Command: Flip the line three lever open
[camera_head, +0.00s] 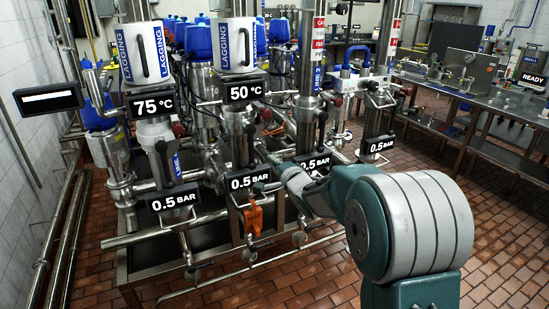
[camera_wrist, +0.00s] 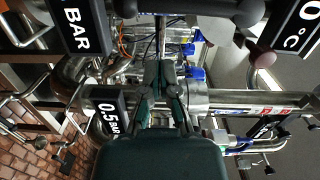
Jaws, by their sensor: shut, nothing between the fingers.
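I cannot read a line three label, so I cannot say for certain which lever is line three's. Several upright pipe columns carry dark-handled levers. One dark lever (camera_head: 322,122) stands above the third 0.5 BAR display (camera_head: 313,162) from the left, and another dark lever (camera_head: 251,134) stands above the second 0.5 BAR display (camera_head: 250,180). My gripper (camera_wrist: 165,68) is shut and empty in the wrist view, among the pipes. Dark handles (camera_wrist: 240,12) show at the top of that view. In the head view my arm reaches into the columns, and its fingertips are hard to make out.
A 75 °C display (camera_head: 153,104) and a 50 °C display (camera_head: 244,92) hang beneath white lagging covers. An orange tag (camera_head: 253,216) hangs on a low valve. A steel bench (camera_head: 480,117) stands at the right. The brick floor (camera_head: 500,210) is clear at the right front.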

